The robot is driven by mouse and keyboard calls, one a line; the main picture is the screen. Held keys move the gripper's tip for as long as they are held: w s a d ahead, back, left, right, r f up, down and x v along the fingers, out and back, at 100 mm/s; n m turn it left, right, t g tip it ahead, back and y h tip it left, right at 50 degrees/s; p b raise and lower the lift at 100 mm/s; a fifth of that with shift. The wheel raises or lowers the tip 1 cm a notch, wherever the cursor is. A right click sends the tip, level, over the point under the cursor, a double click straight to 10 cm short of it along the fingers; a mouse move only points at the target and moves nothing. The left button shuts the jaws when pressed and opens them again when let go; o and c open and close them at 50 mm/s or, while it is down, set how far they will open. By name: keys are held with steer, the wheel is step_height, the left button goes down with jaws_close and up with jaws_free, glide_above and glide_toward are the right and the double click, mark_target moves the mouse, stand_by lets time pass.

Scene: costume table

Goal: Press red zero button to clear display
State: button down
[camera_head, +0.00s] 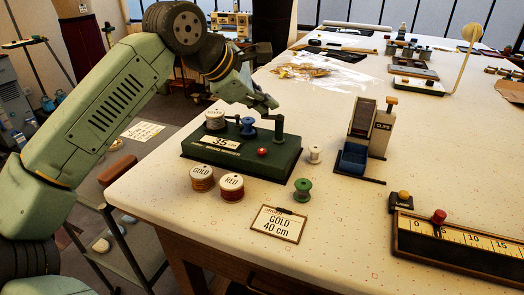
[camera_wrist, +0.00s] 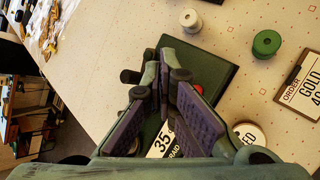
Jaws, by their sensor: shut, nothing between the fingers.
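The dark green braid-measuring device (camera_head: 225,168) stands near the table's front-left edge. Its display (camera_head: 220,143) reads 35, and it also shows in the wrist view (camera_wrist: 161,140). The red button (camera_head: 262,152) sits on the device's front right; in the wrist view the red button (camera_wrist: 198,88) is partly hidden behind a finger. In the wrist view my gripper (camera_wrist: 172,68) points down over the device, apart from the button.
GOLD (camera_head: 202,179) and RED (camera_head: 231,187) spools stand in front of the device. A white spool (camera_head: 315,154), a green spool (camera_head: 302,190) and a gold 40 cm order card (camera_head: 278,223) lie to the right. A clips dispenser (camera_head: 365,140) stands farther right.

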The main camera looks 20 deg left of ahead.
steer(key=b, duration=0.4)
glide_above(264, 152)
step_height(264, 152, down, 7)
steer(key=shift+f, duration=0.1)
steer(key=shift+f+b, duration=0.35)
steer(key=shift+b, duration=0.15)
steer(key=shift+f, duration=0.2)
stand_by(0.6)
steer(key=shift+f+b, duration=0.3)
steer(key=shift+b, duration=0.3)
steer(key=shift+f+b, duration=0.4)
steer(key=shift+b, duration=0.05)
stand_by(0.4)
steer(key=shift+r, duration=0.1)
steer(key=shift+r+p, duration=0.45)
steer(key=shift+r, duration=0.35)
